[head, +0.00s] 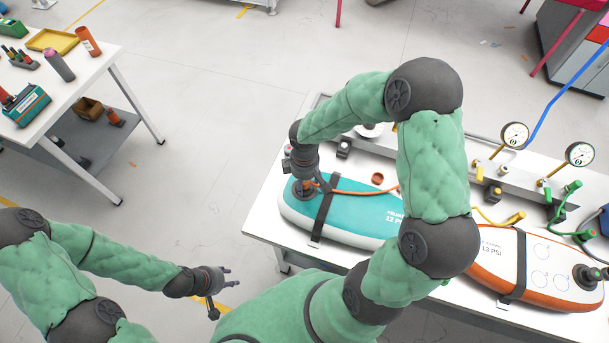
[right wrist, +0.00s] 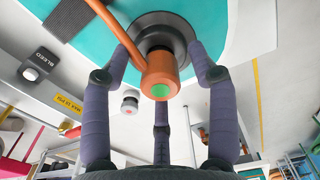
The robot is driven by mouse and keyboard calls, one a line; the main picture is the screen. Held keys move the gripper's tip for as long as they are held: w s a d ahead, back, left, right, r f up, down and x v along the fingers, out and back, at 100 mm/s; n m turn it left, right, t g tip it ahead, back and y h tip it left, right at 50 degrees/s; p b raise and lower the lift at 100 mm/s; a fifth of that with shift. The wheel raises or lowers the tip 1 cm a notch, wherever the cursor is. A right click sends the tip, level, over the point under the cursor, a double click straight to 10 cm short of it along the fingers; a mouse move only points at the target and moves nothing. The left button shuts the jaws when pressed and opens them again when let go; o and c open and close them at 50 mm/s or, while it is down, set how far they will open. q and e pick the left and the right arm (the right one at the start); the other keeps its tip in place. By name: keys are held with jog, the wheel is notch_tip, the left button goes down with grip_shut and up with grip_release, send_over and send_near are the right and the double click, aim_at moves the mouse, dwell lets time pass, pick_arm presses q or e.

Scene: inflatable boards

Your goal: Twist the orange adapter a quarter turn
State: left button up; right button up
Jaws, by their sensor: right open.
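The orange adapter (right wrist: 159,70) sits on the dark round valve (right wrist: 152,30) of the teal and white board, its green end facing the right wrist camera. An orange hose (right wrist: 104,14) leaves its side toward the upper left in that view. My right gripper (right wrist: 160,53) is open, with fingers spread around the adapter and visible gaps on both sides. In the head view, my right gripper (head: 311,184) is over the left end of the teal board (head: 350,218) and largely hides the adapter. My left gripper (head: 222,290) is open and empty, away from the tables.
An orange and white board (head: 520,252) lies on the right of the white bench (head: 264,215). Two gauges (head: 515,135) stand behind the boards. A black strap (head: 325,212) crosses the teal board. A side table (head: 100,57) holds bottles and a tray at the upper left.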

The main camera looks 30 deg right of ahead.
jog(key=shift+f, duration=0.3)
grip_shut()
jog(key=c, duration=1)
grip_release()
jog(key=shift+c, duration=0.7)
jog(key=shift+r+n+p, duration=0.1)
jog(key=shift+n+p, duration=0.3)
jog(key=shift+n, duration=0.1)
jog(key=shift+n+p, duration=1.1)
jog(key=shift+n, duration=0.9)
